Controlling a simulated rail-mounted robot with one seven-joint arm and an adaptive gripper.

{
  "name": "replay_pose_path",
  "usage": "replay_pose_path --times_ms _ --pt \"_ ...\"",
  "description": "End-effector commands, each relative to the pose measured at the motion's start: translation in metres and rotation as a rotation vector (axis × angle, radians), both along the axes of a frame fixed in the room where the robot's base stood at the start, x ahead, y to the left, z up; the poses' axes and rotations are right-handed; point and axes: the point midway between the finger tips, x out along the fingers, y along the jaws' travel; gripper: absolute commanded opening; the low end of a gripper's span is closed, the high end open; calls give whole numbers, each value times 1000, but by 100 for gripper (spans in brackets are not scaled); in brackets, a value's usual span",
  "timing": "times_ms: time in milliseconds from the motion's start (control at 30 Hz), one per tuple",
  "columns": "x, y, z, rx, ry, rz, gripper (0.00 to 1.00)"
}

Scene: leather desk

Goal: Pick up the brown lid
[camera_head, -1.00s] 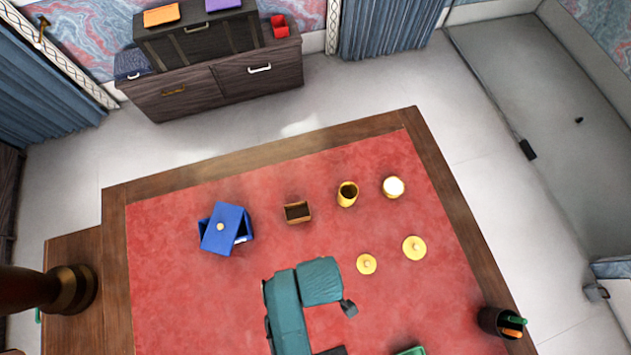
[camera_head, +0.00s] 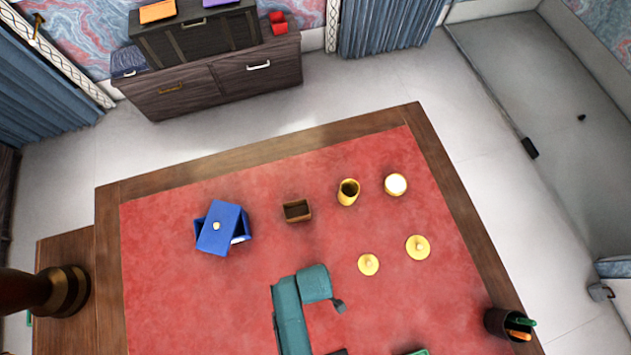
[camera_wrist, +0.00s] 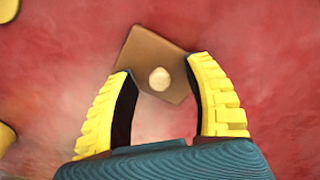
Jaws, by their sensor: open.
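The brown lid (camera_wrist: 150,48) lies on the red desk top in the wrist view, turned at an angle, with a pale round knob (camera_wrist: 159,79) on it. My gripper (camera_wrist: 160,68) is open, with one yellow finger on each side of the lid's near part and the knob between the fingertips. I cannot tell whether the fingers touch the lid. In the head view I cannot make out the lid; my teal arm is over that part of the desk. An open brown box (camera_head: 297,211) stands farther back on the desk.
A blue box with a tilted blue lid (camera_head: 218,229) stands left of the brown box. A yellow cup (camera_head: 348,192), a white-topped yellow container (camera_head: 396,185) and two round yellow lids (camera_head: 369,265) (camera_head: 418,248) are to the right. A pen holder (camera_head: 502,324) stands at the right edge.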

Motion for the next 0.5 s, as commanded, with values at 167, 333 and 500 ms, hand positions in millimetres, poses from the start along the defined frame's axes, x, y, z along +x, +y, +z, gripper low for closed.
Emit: replay_pose_path --times_ms 167,333,500 --pt "0 0 0 0 0 0 52" --pt "0 0 0 0 0 -1 26" --pt "0 0 0 0 0 -1 0"
